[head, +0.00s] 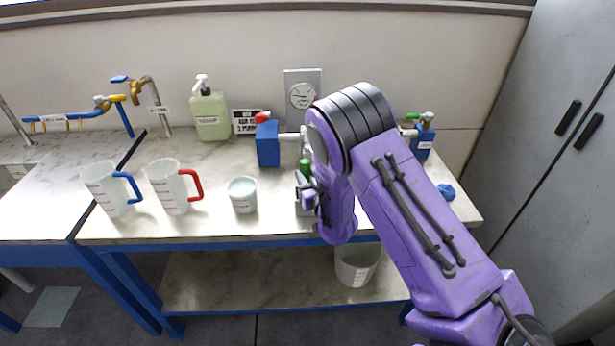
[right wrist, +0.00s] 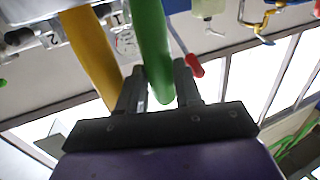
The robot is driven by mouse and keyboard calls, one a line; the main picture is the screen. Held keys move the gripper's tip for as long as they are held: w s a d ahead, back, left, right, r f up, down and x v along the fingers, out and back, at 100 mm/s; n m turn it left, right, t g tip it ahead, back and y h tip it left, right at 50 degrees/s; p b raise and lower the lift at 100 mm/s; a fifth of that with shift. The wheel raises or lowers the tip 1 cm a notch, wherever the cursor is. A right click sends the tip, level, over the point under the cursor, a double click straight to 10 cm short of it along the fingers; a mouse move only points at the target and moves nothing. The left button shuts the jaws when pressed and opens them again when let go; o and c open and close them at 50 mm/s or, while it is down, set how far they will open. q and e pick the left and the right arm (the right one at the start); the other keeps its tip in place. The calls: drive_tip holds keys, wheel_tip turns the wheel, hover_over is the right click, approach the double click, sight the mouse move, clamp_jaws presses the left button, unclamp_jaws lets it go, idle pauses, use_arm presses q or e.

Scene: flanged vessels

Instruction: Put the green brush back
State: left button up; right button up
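The green brush shows in the right wrist view as a long green handle (right wrist: 153,45) between the two fingers of my right gripper (right wrist: 160,88). The fingers lie close against both sides of the handle near its end, with no clear gap. In the head view a short green piece (head: 305,167) shows beside my right wrist, above the bench. My right arm hides much of the gripper and the brush there, and the brush head is not seen. A yellow handle (right wrist: 90,50) is beside the green one in the wrist view. My left gripper is not in view.
On the bench stand a blue-handled jug (head: 105,188), a red-handled jug (head: 166,187), a white beaker (head: 242,195), a soap bottle (head: 211,115) and a blue valve block (head: 268,145). A bucket (head: 355,268) is on the lower shelf.

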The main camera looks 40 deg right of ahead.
drive_tip(key=shift+r, duration=0.25)
drive_tip(key=b+v, duration=0.4)
drive_tip(key=v, duration=0.8)
drive_tip(key=s+a+f+m+g, duration=0.1)
drive_tip(key=s+f+g, duration=0.4)
drive_tip(key=f, duration=0.6)
drive_tip(key=s+a+f+m+g, duration=0.1)
drive_tip(key=s+f+g, duration=0.2)
drive_tip(key=s+f, duration=0.55)
drive_tip(key=s+a+f+m+g, duration=0.2)
drive_tip(key=s+f+g, duration=0.3)
drive_tip(key=s+f, duration=0.5)
drive_tip(key=shift+s+a+f+g+y, duration=0.25)
drive_tip(key=shift+s+a+g+y, duration=0.2)
drive_tip(key=shift+s, duration=0.65)
